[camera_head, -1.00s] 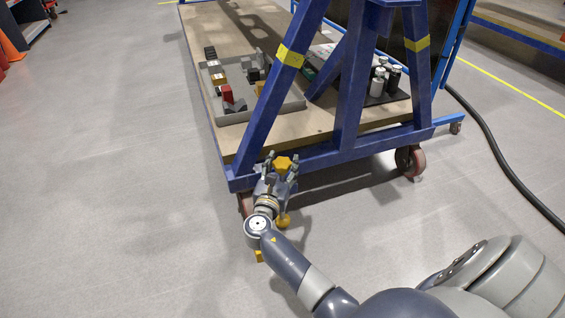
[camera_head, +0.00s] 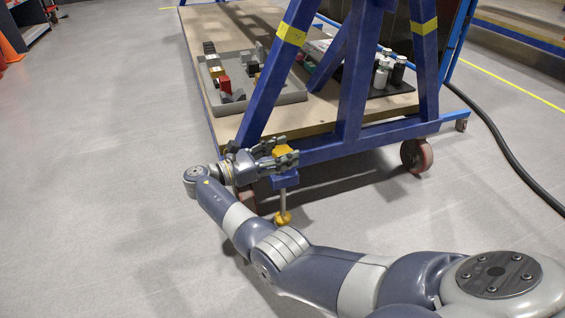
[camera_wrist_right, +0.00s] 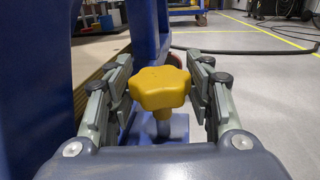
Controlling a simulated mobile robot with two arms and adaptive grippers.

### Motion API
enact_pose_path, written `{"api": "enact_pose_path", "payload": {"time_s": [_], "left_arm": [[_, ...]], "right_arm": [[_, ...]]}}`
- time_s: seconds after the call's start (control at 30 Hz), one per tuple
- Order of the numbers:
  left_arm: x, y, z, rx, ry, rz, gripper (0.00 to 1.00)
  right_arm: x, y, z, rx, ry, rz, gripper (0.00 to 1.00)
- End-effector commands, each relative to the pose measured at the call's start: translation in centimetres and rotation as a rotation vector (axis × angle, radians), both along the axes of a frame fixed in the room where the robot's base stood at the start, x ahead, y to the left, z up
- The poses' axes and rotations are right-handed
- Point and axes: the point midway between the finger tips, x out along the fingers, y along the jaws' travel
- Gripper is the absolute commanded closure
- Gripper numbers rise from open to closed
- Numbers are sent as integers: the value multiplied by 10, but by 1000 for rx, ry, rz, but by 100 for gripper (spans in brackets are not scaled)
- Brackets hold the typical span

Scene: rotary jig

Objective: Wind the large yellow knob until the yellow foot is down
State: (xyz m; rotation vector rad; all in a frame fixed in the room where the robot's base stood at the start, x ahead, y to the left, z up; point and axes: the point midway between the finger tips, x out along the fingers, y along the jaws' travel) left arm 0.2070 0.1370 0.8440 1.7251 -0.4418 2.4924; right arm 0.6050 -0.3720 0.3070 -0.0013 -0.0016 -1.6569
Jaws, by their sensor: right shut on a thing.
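The large yellow knob (camera_head: 283,149) sits at the near left corner of the blue frame. In the right wrist view the lobed knob (camera_wrist_right: 160,88) stands upright on a metal stem above a blue bracket (camera_wrist_right: 165,130). My right gripper (camera_head: 287,152) reaches it from the left, and its fingers (camera_wrist_right: 163,90) are shut on the knob, one on each side. The yellow foot (camera_head: 283,217) is below the knob at the lower end of a metal rod (camera_head: 282,198). I cannot tell whether it touches the floor. My left gripper is not in view.
The blue frame (camera_head: 355,90) carries a wooden shelf (camera_head: 228,127) with a grey tray of parts (camera_head: 293,97). A caster wheel (camera_head: 417,155) stands to the right. A black hose (camera_head: 515,170) lies on the floor at right. The floor at left is clear.

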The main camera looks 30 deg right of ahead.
Motion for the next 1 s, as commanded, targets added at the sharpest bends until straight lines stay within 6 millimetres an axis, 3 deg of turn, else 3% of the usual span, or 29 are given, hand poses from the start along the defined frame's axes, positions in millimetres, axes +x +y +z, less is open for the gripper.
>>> {"api": "enact_pose_path", "payload": {"time_s": [0.03, 0.23, 0.83, 0.87, 0.9, 1.0], "left_arm": [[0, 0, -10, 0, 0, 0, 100], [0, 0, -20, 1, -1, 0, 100], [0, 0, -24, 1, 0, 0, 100], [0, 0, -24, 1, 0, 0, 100], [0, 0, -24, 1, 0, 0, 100], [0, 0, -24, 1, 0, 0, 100]], "right_arm": [[1, -1, -4, 1, -1, -19, 76], [0, -1, -3, 2, -1, -75, 76], [-1, -2, -2, 3, 2, -101, 76], [-1, -2, -2, 3, 2, -101, 45], [-1, -2, -2, 3, 2, -101, 36], [-1, -1, -1, 2, 2, -100, 32]]}}
